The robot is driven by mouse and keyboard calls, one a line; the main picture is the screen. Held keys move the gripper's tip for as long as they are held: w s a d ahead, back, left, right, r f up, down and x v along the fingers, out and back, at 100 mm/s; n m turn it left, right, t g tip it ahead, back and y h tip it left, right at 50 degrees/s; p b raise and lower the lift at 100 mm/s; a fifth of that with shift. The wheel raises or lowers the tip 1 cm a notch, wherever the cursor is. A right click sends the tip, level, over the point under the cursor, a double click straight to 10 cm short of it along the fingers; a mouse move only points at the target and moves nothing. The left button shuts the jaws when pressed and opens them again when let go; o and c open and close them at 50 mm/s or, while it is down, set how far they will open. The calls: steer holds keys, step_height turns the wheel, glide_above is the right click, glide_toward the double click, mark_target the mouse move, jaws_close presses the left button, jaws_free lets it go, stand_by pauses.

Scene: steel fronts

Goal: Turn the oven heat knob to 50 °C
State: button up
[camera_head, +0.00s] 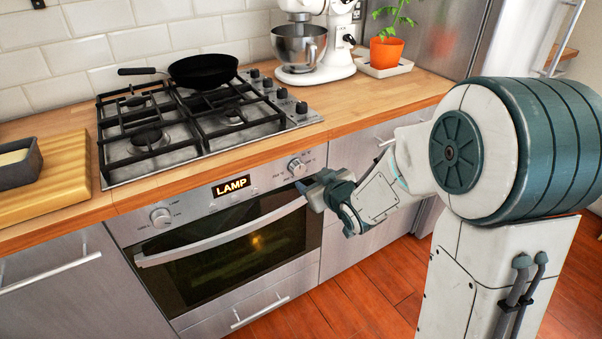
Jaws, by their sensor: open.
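The oven (215,279) is built in below the worktop, with its door shut and a curved bar handle (221,233). Its steel panel has a left knob (161,217) and a right knob (297,168), with small printed marks around them. The marks are too small to tell which knob sets the heat or where each one points. My gripper (305,187) is open, just below the right knob and near the right end of the handle. I cannot tell whether it touches the handle.
A gas hob (180,130) with a black pan (203,70) sits above the oven, with several small knobs along its right side. A stand mixer (316,50) and a potted plant (387,52) stand on the worktop behind. A wooden board (62,180) lies at left.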

mark_target(300, 170)
steer(key=x, duration=0.9)
steer(key=shift+w+a+f, duration=0.1)
steer(key=shift+w+f, duration=0.05)
steer(key=shift+w, duration=0.05)
steer(key=c, duration=1)
